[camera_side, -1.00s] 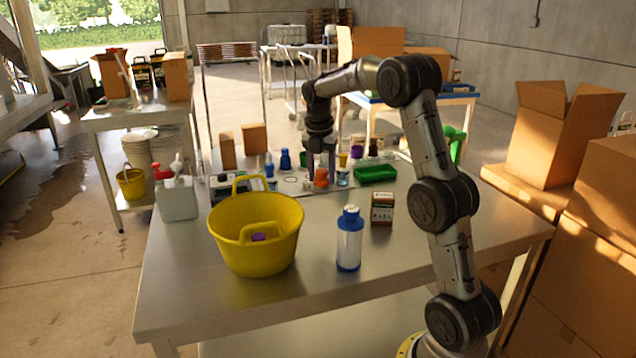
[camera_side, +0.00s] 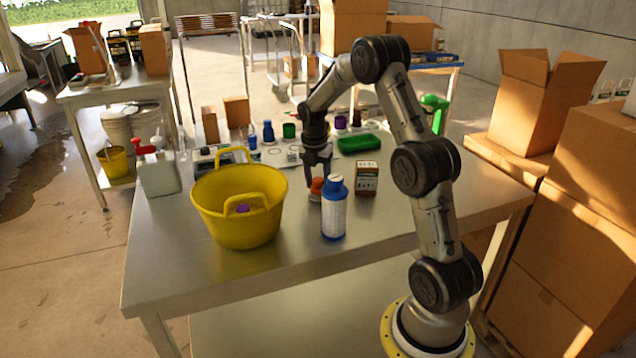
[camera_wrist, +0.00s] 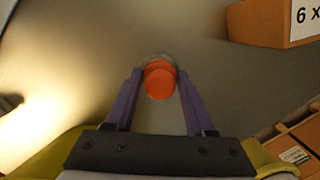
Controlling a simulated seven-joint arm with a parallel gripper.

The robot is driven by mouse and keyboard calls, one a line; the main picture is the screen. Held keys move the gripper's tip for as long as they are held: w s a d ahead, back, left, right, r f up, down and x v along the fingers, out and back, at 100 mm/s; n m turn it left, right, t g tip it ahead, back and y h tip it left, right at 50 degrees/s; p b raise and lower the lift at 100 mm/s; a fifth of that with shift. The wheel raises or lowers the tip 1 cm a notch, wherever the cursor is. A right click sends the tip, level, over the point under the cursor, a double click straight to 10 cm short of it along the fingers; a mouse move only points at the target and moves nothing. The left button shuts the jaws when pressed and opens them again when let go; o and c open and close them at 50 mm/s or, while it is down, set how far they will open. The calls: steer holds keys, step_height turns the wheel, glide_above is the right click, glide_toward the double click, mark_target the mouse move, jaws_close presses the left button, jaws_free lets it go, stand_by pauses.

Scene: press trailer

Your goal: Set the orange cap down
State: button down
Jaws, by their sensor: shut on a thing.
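The orange cap (camera_side: 316,185) is in my gripper (camera_side: 318,170), low over the metal table (camera_side: 290,258) or touching it; I cannot tell which. In the side view it is partly hidden by the white bottle with a blue top (camera_side: 334,208) in front of it. In the wrist view the orange cap (camera_wrist: 159,80) sits between the two purple-grey fingers of my gripper (camera_wrist: 158,86), at their tips. A pale, clear-looking rim shows around its far edge.
A yellow bucket (camera_side: 203,215) with a purple thing inside stands left. A small brown box (camera_side: 367,178) stands close on the right. A green tray (camera_side: 360,144) and several small bottles and caps are farther back. The front of the table is clear.

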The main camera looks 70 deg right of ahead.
steer(key=shift+f, duration=0.3)
steer(key=shift+c, duration=1.3)
jaws_free()
steer(key=shift+r, duration=0.15)
